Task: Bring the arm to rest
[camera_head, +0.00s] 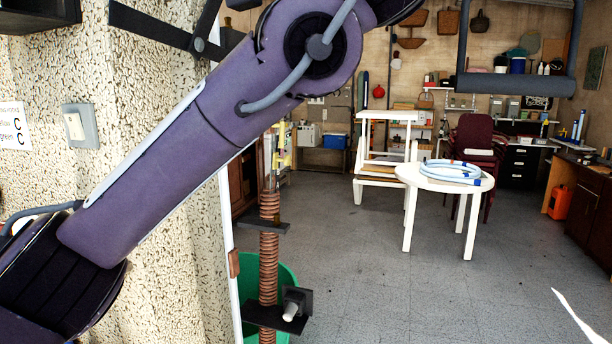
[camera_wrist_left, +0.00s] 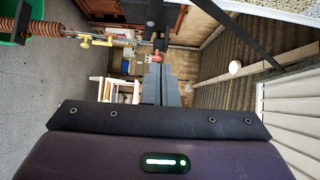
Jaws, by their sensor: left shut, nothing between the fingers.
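My left arm, purple, crosses the head view from lower left to top centre; its gripper is outside that view. In the left wrist view my left gripper (camera_wrist_left: 161,85) shows two grey fingers together, with nothing between them. The tilt door is hard to identify. A white ribbed panel (camera_wrist_left: 292,112) at the right of the wrist view may be part of it. Door hardware shows in the head view: a copper coil spring (camera_head: 268,250) on a vertical rod and black metal bars (camera_head: 150,25) at the top left. My right gripper is not in view.
A speckled wall (camera_head: 185,230) with a light switch (camera_head: 76,125) stands close on the left. A green bin (camera_head: 285,285) sits behind the spring. A white round table (camera_head: 420,182) with a coiled hose stands further in. The grey floor between is clear.

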